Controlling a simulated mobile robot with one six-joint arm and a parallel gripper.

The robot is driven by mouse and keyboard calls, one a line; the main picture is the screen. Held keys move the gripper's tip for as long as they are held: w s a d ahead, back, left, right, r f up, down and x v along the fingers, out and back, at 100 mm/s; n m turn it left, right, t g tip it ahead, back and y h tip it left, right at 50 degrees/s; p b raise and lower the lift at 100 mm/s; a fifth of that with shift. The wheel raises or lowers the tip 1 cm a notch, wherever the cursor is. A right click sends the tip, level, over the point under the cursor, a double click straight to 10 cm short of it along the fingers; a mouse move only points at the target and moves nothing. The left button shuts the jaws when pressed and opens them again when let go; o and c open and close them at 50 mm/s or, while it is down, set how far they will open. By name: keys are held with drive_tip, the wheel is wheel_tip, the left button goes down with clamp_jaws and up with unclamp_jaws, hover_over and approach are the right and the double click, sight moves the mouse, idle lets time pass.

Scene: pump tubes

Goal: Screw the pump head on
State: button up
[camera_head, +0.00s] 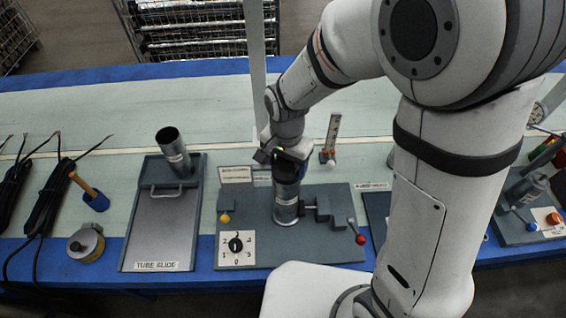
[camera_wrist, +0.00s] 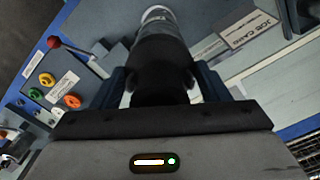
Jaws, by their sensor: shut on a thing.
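A metal tube (camera_head: 286,210) stands upright in the holder on the grey fixture plate (camera_head: 262,256) in the head view. My gripper (camera_head: 287,156) is above it, pointing down, with its jaws shut on the black pump head (camera_wrist: 163,72). The pump head is at the tube's upper end in the head view (camera_head: 288,171), in line with it. In the wrist view the dark pump head lies between the two fingers, with the light metal tube (camera_wrist: 158,14) beyond it. The thread and the seam are hidden, so I cannot tell how far it is screwed in.
A tray marked tube slide (camera_head: 150,235) stands left with another tube (camera_head: 173,148) at its top. A red-knobbed lever (camera_head: 356,232) and a dial (camera_head: 236,246) flank the tube. A wooden-handled tool (camera_head: 90,194) and black cables (camera_head: 45,205) lie further left. My arm hides much of the right side.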

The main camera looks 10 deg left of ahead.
idle(0.3)
drive_tip(key=m, duration=0.3)
drive_tip(key=shift+m, duration=0.3)
drive_tip(key=o, duration=0.8)
drive_tip(key=shift+o, duration=0.2)
